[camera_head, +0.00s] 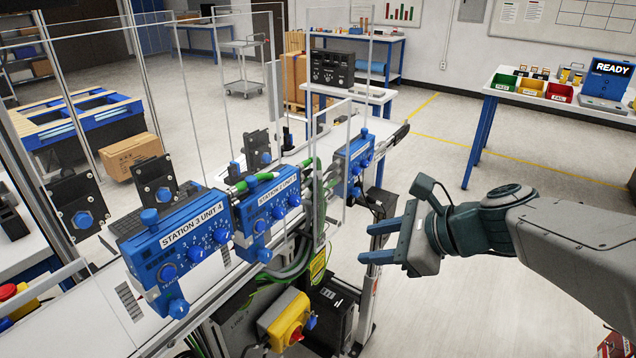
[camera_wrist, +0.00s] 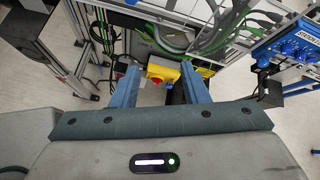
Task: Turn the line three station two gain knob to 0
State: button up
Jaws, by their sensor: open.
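A blue control box labelled STATION 2 (camera_head: 268,204) is mounted on the conveyor's side in the middle of the head view. Its face has several blue knobs (camera_head: 279,212); their small labels and pointer positions are too small to read. My gripper (camera_head: 370,243) is open and empty, to the right of this box and apart from it, with its fingers pointing left. In the wrist view both blue fingers (camera_wrist: 160,88) are spread, with nothing between them. A blue box with knobs (camera_wrist: 292,47) is at that view's right edge; I cannot tell which station it is.
A box labelled STATION 3 UNIT 4 (camera_head: 178,245) stands to the left. Another blue box (camera_head: 355,158) is farther right, its label unreadable. A yellow switch box with a red knob (camera_head: 286,320) and green cables (camera_head: 318,200) sit below the conveyor.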

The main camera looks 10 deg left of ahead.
aim_at(299, 201)
jog(key=w+a+r+m+t+y, duration=0.1)
jog(key=w+a+r+m+y, duration=0.1)
jog(key=w+r+m, duration=0.25)
jog(key=shift+m+t+y, duration=0.3)
jog(key=shift+m, duration=0.05)
jog(key=x, duration=0.9)
jog(key=p+x, duration=0.1)
jog(key=x, duration=0.3)
jog(key=shift+s+a, duration=0.15)
jog(key=shift+a, duration=0.35)
grip_shut()
